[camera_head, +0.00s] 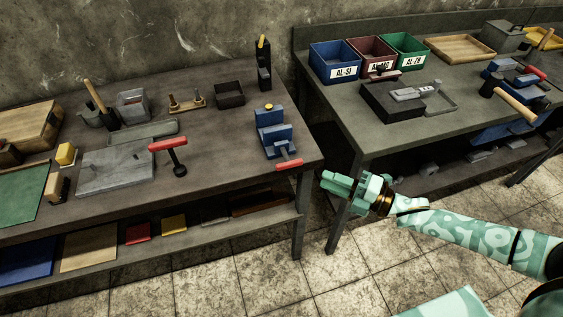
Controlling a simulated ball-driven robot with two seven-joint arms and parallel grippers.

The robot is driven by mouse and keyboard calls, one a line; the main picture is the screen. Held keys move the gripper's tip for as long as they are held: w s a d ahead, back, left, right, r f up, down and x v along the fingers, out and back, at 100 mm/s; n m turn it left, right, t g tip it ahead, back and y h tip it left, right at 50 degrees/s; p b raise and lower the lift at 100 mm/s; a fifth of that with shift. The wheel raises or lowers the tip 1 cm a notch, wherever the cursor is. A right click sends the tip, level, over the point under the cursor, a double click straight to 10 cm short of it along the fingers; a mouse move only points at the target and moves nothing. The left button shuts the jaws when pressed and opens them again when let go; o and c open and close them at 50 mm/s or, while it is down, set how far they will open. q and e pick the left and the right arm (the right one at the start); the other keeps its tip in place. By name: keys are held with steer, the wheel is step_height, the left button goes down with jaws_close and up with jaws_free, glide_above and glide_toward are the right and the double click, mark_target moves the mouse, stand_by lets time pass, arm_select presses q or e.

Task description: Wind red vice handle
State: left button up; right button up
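A blue vice (275,138) stands near the right front corner of the left workbench. Its red handle (289,165) lies across the front, at the bench edge. My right gripper (332,187) is teal and comes in from the right. It is in the gap between the two benches, to the right of and slightly below the red handle in the picture, apart from it. I see nothing held in it, but its finger gap cannot be made out. A second blue vice with a red grip (533,72) is on the right bench. My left gripper is not in view.
The left workbench (225,139) holds a red-handled tool (168,146), a grey plate (117,173) and a dark box (229,94). The right bench carries blue, red and green bins (403,45) and a hammer (515,104). Tiled floor lies in front.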

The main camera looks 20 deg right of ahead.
mark_target(293, 166)
steer(key=b+x, duration=0.1)
steer(key=x, duration=1.2)
steer(key=shift+w+f, duration=0.1)
steer(key=shift+w, duration=0.1)
jaws_close()
